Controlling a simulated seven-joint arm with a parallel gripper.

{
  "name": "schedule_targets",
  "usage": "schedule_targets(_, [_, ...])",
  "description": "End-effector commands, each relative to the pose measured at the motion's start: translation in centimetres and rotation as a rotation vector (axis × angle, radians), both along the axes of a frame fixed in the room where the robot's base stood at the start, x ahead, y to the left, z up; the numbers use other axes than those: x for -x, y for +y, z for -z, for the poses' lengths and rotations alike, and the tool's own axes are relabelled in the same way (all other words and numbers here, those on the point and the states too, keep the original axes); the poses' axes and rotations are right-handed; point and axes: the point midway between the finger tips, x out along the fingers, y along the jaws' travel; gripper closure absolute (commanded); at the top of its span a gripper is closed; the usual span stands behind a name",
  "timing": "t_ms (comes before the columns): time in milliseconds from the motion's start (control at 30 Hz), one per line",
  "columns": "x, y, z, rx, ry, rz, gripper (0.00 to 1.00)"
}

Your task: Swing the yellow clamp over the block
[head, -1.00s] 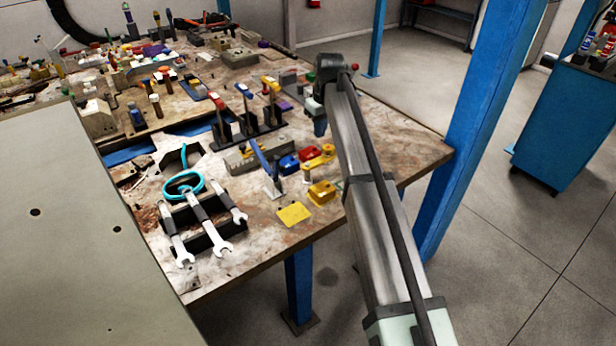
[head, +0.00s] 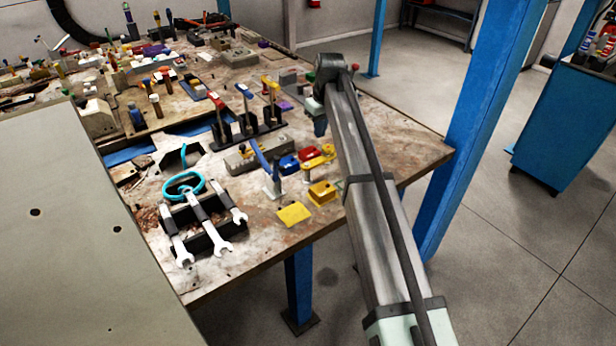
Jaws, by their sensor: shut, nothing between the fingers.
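The yellow clamp (head: 318,159) is a small yellow arm with rounded ends, near the table's right front edge in the head view. A white post shows under its left end. A yellow block (head: 322,190) sits just below it in the picture. A red block (head: 309,154) and a blue block (head: 289,163) are beside the clamp on the left. My gripper (head: 320,129) hangs small at the far end of my arm, a little above the clamp in the picture. It looks shut and empty. The fingers are too small to make out, and depth is unclear.
A flat yellow plate (head: 293,214) lies near the front edge. A blue-handled clamp (head: 263,164) stands left of the coloured blocks. Upright levers on a black base (head: 247,134) stand behind. A rack of wrenches (head: 205,226) is at front left. A blue post (head: 477,110) rises right of the table.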

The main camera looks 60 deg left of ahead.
Motion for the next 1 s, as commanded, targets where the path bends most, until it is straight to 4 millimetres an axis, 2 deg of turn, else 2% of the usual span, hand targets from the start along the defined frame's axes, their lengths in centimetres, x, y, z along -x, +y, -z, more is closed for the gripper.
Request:
schedule_targets(633, [0.0, 0.0, 0.1, 0.0, 0.0, 0.0, 1.0])
schedule_targets(1000, [0.0, 0.0, 1.4, 0.001, 0.001, 0.0, 1.0])
